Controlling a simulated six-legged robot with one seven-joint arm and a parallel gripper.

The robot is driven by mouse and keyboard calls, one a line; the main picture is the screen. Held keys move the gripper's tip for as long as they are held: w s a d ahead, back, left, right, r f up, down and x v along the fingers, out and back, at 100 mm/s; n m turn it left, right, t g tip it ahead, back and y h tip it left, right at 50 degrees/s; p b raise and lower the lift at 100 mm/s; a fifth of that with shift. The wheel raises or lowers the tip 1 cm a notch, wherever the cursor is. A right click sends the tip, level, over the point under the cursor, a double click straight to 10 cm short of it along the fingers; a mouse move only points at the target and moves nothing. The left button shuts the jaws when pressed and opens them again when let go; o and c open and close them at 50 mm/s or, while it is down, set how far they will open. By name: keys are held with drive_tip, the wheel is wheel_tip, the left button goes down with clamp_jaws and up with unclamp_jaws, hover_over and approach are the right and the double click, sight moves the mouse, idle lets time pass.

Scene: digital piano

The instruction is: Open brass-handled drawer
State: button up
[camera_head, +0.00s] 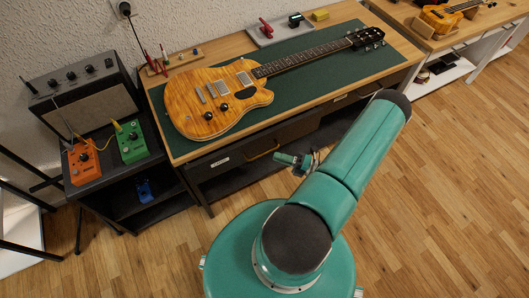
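The drawer with the brass handle (263,151) is set under the front edge of the wooden workbench. Its dark front (236,160) looks flush with the bench, so it appears closed. A small pale label (220,162) sits left of the handle. My gripper (284,158) is small in view, just right of the handle and in front of the bench. It looks apart from the handle, though the depth between them is hard to judge. Its fingers are too small to show whether they are open or shut. My arm hides part of the bench front on the right.
An electric guitar (214,97) lies on a green mat on the bench. Left stands a dark stand with an amplifier (86,95), an orange pedal (84,163) and a green pedal (131,142). Another bench (440,42) is at upper right. The wooden floor (450,200) at right is clear.

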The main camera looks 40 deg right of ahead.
sight(265, 152)
drive_tip(key=x, duration=0.6)
drive_tip(key=shift+w+a, duration=0.1)
drive_tip(key=shift+w, duration=0.05)
clamp_jaws()
